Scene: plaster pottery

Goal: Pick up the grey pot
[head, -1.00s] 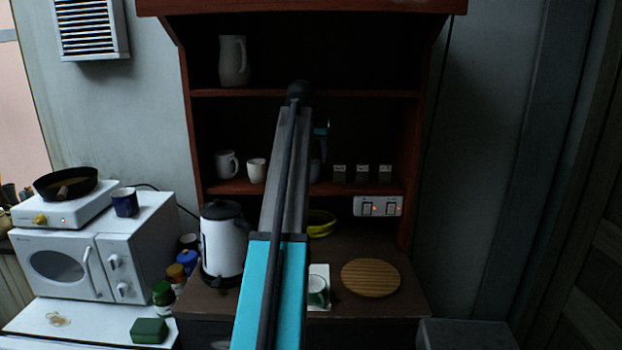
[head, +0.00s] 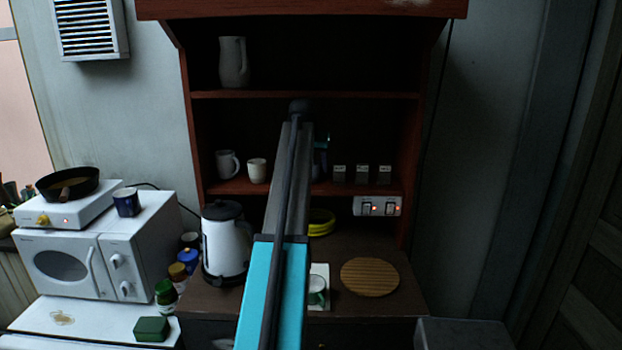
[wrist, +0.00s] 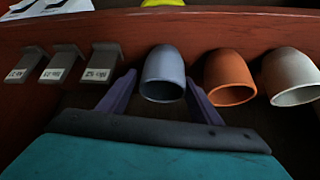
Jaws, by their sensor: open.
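The grey pot (wrist: 163,72) is a small blue-grey cup shape, shown mouth-down in the tilted wrist view, in the middle. My gripper (wrist: 160,78) is open, with one purple finger on each side of the pot. A narrow gap shows at the left finger; I cannot tell whether the right finger touches. In the head view a sliver of the grey pot (head: 318,172) shows on the middle shelf, right of my arm. My arm hides most of the gripper there.
An orange pot (wrist: 229,78) stands close beside the grey pot, with a whitish pot (wrist: 290,76) beyond it. On the other side are several small labelled blocks (wrist: 62,63). The upper shelf (head: 350,95) is above; a white kettle (head: 226,245) stands below.

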